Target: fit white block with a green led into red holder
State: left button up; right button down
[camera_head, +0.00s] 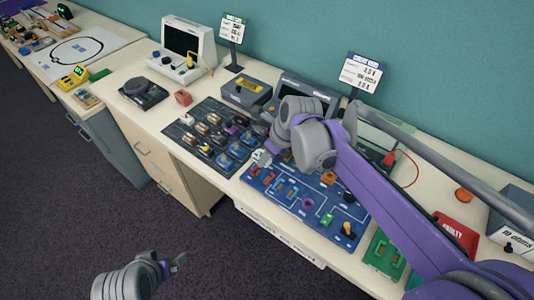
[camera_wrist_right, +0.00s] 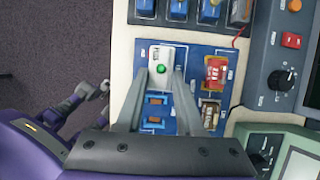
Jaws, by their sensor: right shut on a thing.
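The white block with a green LED (camera_wrist_right: 160,68) is between the fingers of my right gripper (camera_wrist_right: 161,82), which is shut on it; the LED faces the wrist camera. In the head view the white block (camera_head: 262,157) is at the left end of the blue circuit board (camera_head: 295,212). A small red piece, seemingly the red holder (camera_head: 255,170), shows just below the block. The block and fingers hide most of it, so I cannot tell whether the block is seated. My left gripper (camera_head: 177,262) is away over the floor; its opening is unclear.
A dark tray (camera_head: 190,155) of several blocks lies left of the board. On the board are a blue holder (camera_wrist_right: 157,108) close to my fingers and a red labelled component (camera_wrist_right: 215,72) beside them. Grey instruments stand behind. A red faulty bin (camera_head: 456,235) is at the right.

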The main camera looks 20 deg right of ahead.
pick_arm(q)
jog(key=shift+s+f+b, duration=0.25)
jog(key=shift+f+b, duration=0.25)
jog(key=shift+f, duration=0.25)
jog(key=shift+s+f+b, duration=0.25)
jog(key=shift+f+b, duration=0.3)
jog(key=shift+f, duration=0.15)
jog(key=shift+s+f+b, duration=0.25)
jog(key=shift+f+b, duration=0.25)
jog(key=shift+f, duration=0.25)
pick_arm(e)
jog(key=shift+f, duration=2.85)
pick_arm(q)
jog(key=shift+s+f+b, duration=0.1)
jog(key=shift+f+b, duration=0.35)
jog(key=shift+f, duration=0.05)
pick_arm(e)
jog(key=shift+f, duration=0.75)
grip_release()
pick_arm(q)
jog(key=shift+r, duration=0.1)
pick_arm(e)
jog(key=shift+r, duration=0.15)
jog(key=shift+r+p, duration=2.45)
jog(key=shift+r, duration=1.5)
pick_arm(q)
notch_tip(320, 180, up, 6)
jog(key=w, duration=0.2)
